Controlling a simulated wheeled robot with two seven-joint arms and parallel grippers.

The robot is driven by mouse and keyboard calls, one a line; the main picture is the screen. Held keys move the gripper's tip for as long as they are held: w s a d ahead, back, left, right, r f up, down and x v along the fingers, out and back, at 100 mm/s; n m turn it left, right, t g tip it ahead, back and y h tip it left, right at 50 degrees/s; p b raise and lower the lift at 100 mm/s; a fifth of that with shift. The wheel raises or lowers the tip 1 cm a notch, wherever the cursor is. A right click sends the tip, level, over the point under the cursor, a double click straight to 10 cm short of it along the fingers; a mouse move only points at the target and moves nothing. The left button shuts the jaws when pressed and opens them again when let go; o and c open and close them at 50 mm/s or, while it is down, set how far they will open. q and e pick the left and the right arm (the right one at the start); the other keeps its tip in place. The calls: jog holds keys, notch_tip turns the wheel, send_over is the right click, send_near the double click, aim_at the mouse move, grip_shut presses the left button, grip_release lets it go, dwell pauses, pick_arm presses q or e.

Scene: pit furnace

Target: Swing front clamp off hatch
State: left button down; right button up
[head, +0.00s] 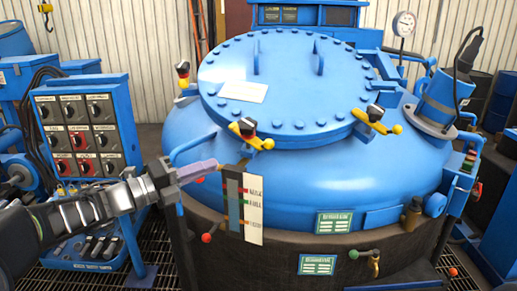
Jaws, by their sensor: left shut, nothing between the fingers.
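The hatch (330,85) is a round blue lid with bolts around its rim and two upright handles, on top of the blue furnace vessel (330,170). A yellow clamp with a black and red knob, the front clamp (262,143), sits at the hatch's front-left edge. A similar clamp (384,127) is at the right edge, and another (183,80) at the left edge. My left gripper (214,164) is shut and empty, left of and a little below the front clamp, apart from it. My right gripper is out of view.
A blue control panel (85,125) with several knobs stands at the left. A white label plate (252,210) stands upright on the vessel's front, just right of my left gripper. A blue bent rail (190,147) lies close by. A motor-like cylinder (440,100) is at the right.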

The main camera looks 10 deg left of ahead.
aim_at(265, 146)
pick_arm(q)
jog(key=shift+w, duration=0.1)
jog(key=p+x, duration=0.4)
jog(key=x, duration=0.8)
jog(key=shift+w+d+r+p, duration=0.1)
jog(key=shift+w+d+p, duration=0.1)
jog(key=shift+w+p, duration=0.1)
jog(key=shift+w+d, duration=0.35)
jog(key=shift+w, duration=0.15)
